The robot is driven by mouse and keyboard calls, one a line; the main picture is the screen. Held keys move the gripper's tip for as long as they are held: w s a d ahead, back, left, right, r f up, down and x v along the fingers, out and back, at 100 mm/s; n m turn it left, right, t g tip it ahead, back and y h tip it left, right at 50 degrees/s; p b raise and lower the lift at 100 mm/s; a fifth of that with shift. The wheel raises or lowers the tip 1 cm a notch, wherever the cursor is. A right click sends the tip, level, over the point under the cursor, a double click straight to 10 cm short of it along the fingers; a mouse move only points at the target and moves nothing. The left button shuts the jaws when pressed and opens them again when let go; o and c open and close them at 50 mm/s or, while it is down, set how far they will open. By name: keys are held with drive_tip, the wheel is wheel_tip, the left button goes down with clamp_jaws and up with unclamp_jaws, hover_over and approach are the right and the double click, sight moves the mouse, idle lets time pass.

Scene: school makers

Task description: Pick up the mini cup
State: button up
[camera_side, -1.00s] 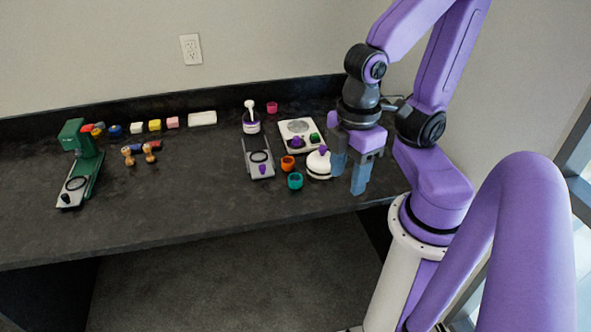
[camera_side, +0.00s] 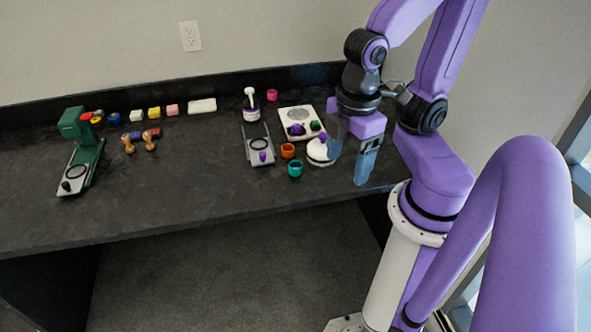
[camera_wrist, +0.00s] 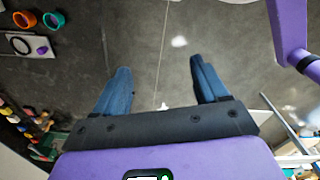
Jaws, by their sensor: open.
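Three small cups stand on the dark counter (camera_side: 200,194) in the side view: a teal one (camera_side: 295,169) nearest the front edge, an orange one (camera_side: 288,151) just behind it, and a pink one (camera_side: 272,95) at the back. I cannot tell which is the mini cup. The orange cup (camera_wrist: 22,19) and teal cup (camera_wrist: 53,20) also show at the wrist view's upper left. My gripper (camera_side: 347,170) is open and empty, to the right of the cups, beyond a white rounded object. The wrist view shows its blue fingers (camera_wrist: 160,70) spread, with nothing between them.
The white rounded object (camera_side: 318,151) stands between the teal cup and my gripper. A grey slide-like device (camera_side: 258,147), a white plate with knobs (camera_side: 299,113) and a green press (camera_side: 83,150) stand on the counter.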

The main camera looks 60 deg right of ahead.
drive_tip(key=w+d+f+n, duration=0.1)
drive_tip(key=w+f+n, duration=0.1)
drive_tip(key=w, duration=0.7)
drive_tip(key=n, duration=0.3)
hover_over(295, 162)
drive_tip(key=a, duration=0.2)
drive_tip(key=f, duration=1.7)
drive_tip(key=shift+s+d+f, duration=0.15)
drive_tip(key=shift+s+d, duration=0.05)
drive_tip(key=shift+s, duration=0.05)
drive_tip(key=shift+s+a+f, duration=0.1)
drive_tip(key=shift+s+f, duration=0.05)
drive_tip(key=shift+f, duration=0.95)
drive_tip(key=shift+s+a+f, duration=0.1)
drive_tip(key=shift+s+f, duration=0.05)
drive_tip(key=shift+f, duration=1.5)
drive_tip(key=c, duration=1)
